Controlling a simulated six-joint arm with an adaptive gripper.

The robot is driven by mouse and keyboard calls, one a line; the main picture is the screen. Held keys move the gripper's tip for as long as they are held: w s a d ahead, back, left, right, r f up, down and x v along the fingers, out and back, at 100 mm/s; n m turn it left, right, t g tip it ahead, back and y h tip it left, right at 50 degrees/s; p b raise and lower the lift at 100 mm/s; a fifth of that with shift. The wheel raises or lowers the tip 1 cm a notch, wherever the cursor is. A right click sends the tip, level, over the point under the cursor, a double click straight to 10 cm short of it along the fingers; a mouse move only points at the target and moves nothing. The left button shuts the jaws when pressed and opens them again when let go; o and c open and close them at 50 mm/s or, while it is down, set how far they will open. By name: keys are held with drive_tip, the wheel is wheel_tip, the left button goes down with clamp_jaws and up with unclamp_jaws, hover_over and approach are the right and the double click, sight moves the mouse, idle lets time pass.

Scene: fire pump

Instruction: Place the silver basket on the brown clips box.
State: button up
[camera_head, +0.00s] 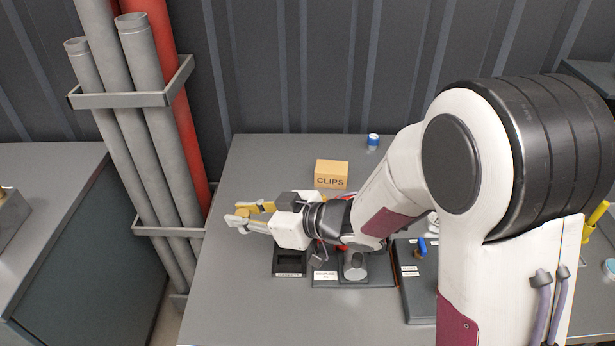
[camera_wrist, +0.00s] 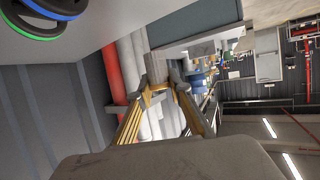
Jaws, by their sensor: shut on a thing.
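The brown clips box (camera_head: 331,174), marked CLIPS, sits on the grey table behind and to the right of my gripper. Its top looks clear. My gripper (camera_head: 238,216) is over the left part of the table, pointing left, apart from the box. In the wrist view my gripper (camera_wrist: 160,86) shows its yellow-and-grey fingers closing in around a small grey cylindrical piece (camera_wrist: 157,68), which appears to be the silver basket. In the head view the held piece is too small or hidden to make out.
Grey and red vertical pipes (camera_head: 147,110) stand close to the table's left edge. A blue-and-white cap (camera_head: 373,141) is at the back. A small dark tray (camera_head: 290,262) and a dark base with a grey cylinder (camera_head: 355,265) stand in front of my arm. Table around the box is mostly free.

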drive_tip(key=w+d+r+m+t+h, duration=0.1)
drive_tip(key=w+d+m+t+h, duration=0.15)
drive_tip(key=w+d, duration=0.95)
wheel_tip(320, 180, up, 5)
drive_tip(key=m+t+h, duration=0.3)
drive_tip(key=m, duration=0.1)
hover_over(332, 167)
drive_tip(key=shift+y, duration=0.25)
drive_tip(key=shift+f, duration=0.15)
drive_tip(key=shift+f, duration=3.05)
drive_tip(key=shift+f, duration=0.1)
drive_tip(key=shift+f, duration=1.8)
